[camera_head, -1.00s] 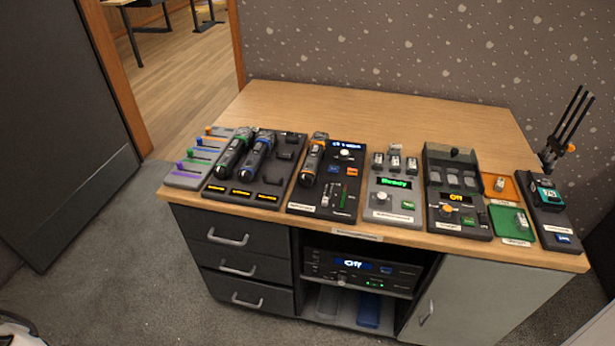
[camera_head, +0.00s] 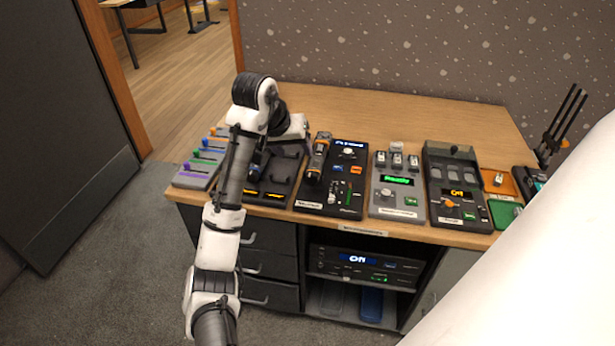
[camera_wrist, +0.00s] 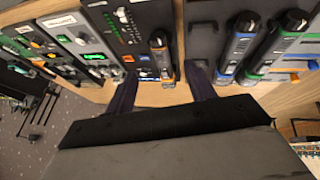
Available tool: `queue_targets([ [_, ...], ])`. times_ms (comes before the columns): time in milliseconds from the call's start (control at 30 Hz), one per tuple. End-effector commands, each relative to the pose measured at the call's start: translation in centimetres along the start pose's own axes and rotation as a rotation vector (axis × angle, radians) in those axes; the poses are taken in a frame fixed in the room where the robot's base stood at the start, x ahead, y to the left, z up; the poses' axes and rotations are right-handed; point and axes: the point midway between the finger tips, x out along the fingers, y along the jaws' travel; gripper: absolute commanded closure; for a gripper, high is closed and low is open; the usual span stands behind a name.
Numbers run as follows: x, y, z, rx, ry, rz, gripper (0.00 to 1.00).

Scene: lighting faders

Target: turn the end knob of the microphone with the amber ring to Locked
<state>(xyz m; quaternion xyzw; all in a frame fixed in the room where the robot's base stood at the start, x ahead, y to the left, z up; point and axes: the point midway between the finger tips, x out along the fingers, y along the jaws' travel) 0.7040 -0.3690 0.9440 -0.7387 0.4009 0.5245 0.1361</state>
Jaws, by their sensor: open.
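The microphone with the amber ring (camera_head: 319,157) lies on a dark panel (camera_head: 347,203) at the middle of the desk. In the wrist view this microphone (camera_wrist: 160,52) shows between and beyond the fingertips of my gripper (camera_wrist: 163,72). The gripper is open, its two dark fingers apart, with nothing held between them. I cannot make out the knob's setting. The blue-ringed microphone (camera_wrist: 236,46) and the green-ringed microphone (camera_wrist: 275,45) lie to the right in the wrist view. In the head view my arm hides most of both.
Coloured faders (camera_head: 203,160) stand at the desk's left end. A grey unit reading "Ready" (camera_head: 397,203) and a lidded unit reading "Off" (camera_head: 457,213) stand right of the amber microphone's panel. The back of the desk (camera_head: 420,115) is clear.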

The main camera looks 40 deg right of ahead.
Motion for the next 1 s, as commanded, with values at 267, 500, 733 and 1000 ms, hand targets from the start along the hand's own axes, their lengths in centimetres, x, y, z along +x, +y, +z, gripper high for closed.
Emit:
queue_targets([
  [267, 3.4, 0.7, 0.9, 0.013, -0.055, -0.003, 0.46],
  [500, 8.4, 0.6, 1.1, 0.010, -0.053, -0.005, 0.46],
  [733, 12.4, 0.6, 1.2, 0.012, -0.050, -0.006, 0.46],
  [1000, 14.3, 0.5, 1.3, 0.013, -0.048, -0.005, 0.46],
])
